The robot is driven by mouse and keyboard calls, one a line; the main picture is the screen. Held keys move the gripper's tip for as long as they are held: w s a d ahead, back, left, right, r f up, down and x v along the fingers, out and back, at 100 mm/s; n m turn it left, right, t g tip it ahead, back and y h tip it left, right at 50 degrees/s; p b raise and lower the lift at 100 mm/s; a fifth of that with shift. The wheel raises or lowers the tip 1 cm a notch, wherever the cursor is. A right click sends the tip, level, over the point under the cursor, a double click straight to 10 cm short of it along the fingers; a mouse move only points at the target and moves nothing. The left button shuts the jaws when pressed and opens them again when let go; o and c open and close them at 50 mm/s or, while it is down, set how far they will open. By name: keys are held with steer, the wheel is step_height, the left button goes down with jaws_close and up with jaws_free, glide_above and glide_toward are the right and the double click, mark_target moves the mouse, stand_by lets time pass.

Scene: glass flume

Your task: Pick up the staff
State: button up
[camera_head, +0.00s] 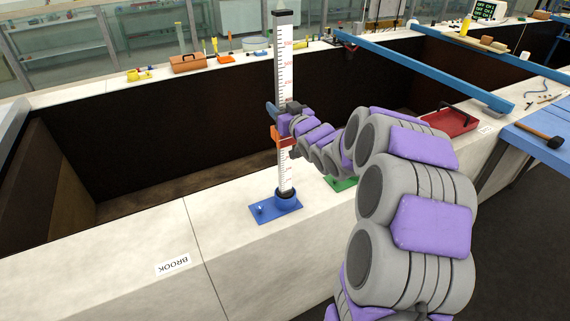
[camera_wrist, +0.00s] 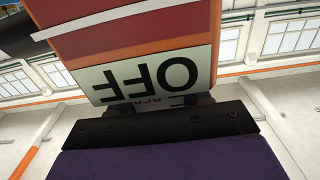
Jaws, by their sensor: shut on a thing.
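The staff (camera_head: 285,75) is a tall white gauge with black marks, red figures and a dark cap. It stands upright with its foot in the round socket of a blue base (camera_head: 262,211) on the pale flume wall top. An orange block (camera_head: 280,143) sits partway up the staff. My gripper (camera_head: 284,122) is shut on the staff at about this block, and the arm hides part of the grip. In the wrist view, an orange-red surface (camera_wrist: 140,45) with a white "OFF" label (camera_wrist: 150,76) fills the space before my dark jaw parts.
A green base (camera_head: 343,184) lies partly behind my arm. A red tray (camera_head: 446,121), blue beams (camera_head: 420,68) and a blue table (camera_head: 545,135) with a mallet (camera_head: 540,133) are at right. A toolbox (camera_head: 188,63) stands on the far wall. The dark trough lies behind the staff.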

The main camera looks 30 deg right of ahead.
steer(key=shift+a, duration=0.25)
steer(key=shift+c, duration=1.4)
steer(key=shift+d, duration=0.8)
jaws_close()
steer(key=shift+a, duration=0.4)
steer(key=shift+d, duration=0.1)
